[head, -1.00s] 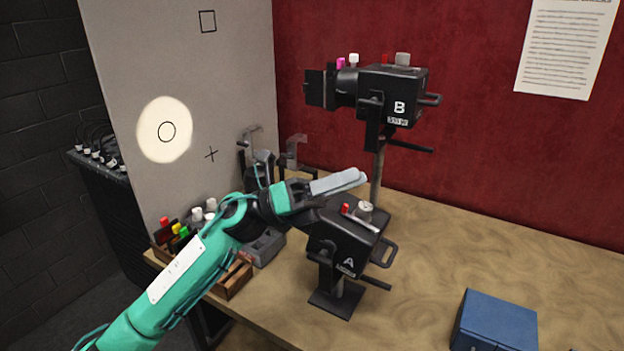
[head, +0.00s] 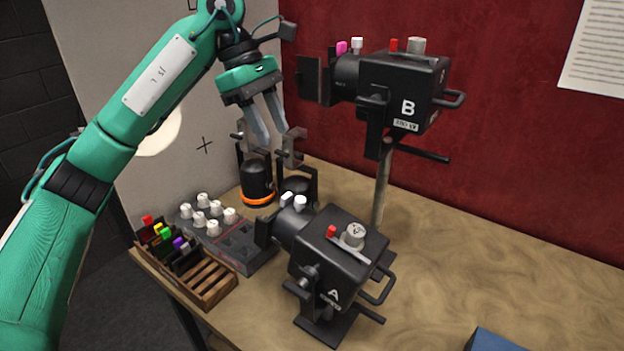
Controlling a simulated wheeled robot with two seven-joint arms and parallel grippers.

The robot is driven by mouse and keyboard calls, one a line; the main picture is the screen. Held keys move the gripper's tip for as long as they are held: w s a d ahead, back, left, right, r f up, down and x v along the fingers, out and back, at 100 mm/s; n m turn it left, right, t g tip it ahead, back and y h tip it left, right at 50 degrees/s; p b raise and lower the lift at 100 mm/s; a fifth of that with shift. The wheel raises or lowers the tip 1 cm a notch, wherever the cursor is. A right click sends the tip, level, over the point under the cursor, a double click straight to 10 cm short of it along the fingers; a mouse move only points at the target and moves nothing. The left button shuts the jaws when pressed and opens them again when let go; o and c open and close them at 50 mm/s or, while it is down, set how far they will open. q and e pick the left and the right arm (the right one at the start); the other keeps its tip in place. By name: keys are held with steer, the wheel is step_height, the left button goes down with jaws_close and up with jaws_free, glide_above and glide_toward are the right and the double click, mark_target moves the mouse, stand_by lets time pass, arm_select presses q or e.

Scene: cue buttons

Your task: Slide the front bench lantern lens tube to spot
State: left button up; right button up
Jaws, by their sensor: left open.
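The front bench lantern A (head: 322,262) is a black box on a stand on the bench. Its lens tube (head: 291,228) points left and has two white knobs (head: 293,200) on top. My left gripper (head: 272,138) is open and empty, its fingers pointing down. It appears above and to the left of the lens tube in the picture, apart from it, in front of small hanging lamps with hook clamps. My right gripper is not in view.
Lantern B (head: 402,92) stands on a post behind lantern A. A dimmer box (head: 240,240) and a wooden rack (head: 205,285) of coloured pieces lie at left. A lit spot (head: 163,138) shows on the grey board, partly behind my arm. The bench's right side (head: 480,270) is mostly clear.

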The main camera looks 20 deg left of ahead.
mark_target(298, 198)
arm_select(q)
steer(key=p+x, duration=0.1)
steer(key=x, duration=0.3)
steer(key=p+x, duration=0.1)
steer(key=x, duration=0.3)
steer(key=s+p+x, duration=0.1)
steer(key=x, duration=0.3)
steer(key=shift+a+p, duration=0.1)
steer(key=shift+p, duration=0.3)
steer(key=shift+f, duration=0.3)
steer(key=shift+d+f, duration=0.25)
steer(key=shift+f, duration=0.05)
steer(key=c, duration=0.9)
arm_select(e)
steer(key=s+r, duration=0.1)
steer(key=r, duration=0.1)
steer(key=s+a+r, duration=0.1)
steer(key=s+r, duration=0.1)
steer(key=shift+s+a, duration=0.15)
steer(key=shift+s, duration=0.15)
